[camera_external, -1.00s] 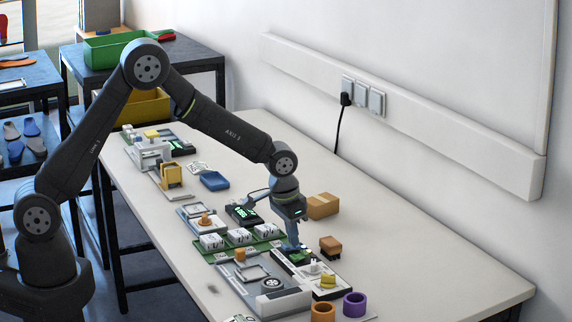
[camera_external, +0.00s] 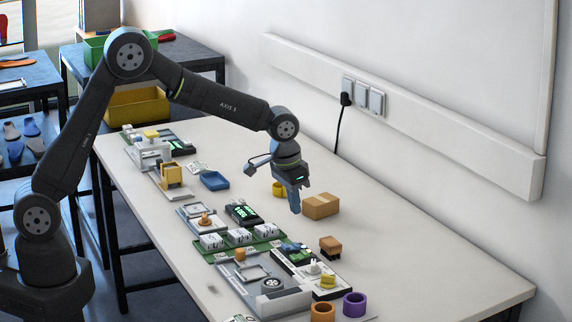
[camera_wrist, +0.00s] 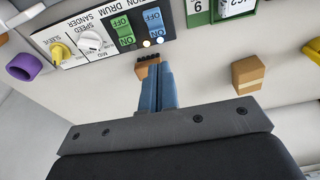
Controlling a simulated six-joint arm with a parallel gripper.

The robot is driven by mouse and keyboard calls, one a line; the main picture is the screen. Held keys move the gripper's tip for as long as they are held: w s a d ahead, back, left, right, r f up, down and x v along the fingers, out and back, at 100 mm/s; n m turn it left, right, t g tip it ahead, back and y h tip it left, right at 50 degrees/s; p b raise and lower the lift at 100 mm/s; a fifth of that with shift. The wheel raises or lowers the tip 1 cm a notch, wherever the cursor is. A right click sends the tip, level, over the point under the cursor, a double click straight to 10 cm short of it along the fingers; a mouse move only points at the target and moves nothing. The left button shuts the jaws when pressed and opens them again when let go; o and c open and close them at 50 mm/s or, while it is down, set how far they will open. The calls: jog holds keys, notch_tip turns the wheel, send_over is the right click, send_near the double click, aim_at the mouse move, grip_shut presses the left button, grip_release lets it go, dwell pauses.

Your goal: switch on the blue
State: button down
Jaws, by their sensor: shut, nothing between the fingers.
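Two small lamps by the blue switch look bright. I cannot tell which way the blue switch is tilted. My gripper (camera_external: 295,210) is shut and empty, raised above the table behind the panel and apart from it. Its blue fingers also show in the wrist view (camera_wrist: 156,75).
A cardboard box (camera_external: 320,206) stands close right of my gripper. The table's right side is clear.

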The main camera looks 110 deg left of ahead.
jog(key=r, duration=0.5)
jog(key=shift+w+a+r, duration=0.3)
send_over(291, 248)
notch_tip(291, 248, down, 10)
jog(key=shift+a+f, duration=0.1)
jog(key=shift+a, duration=0.05)
notch_tip(291, 248, up, 6)
jog(key=shift+s+d, duration=0.35)
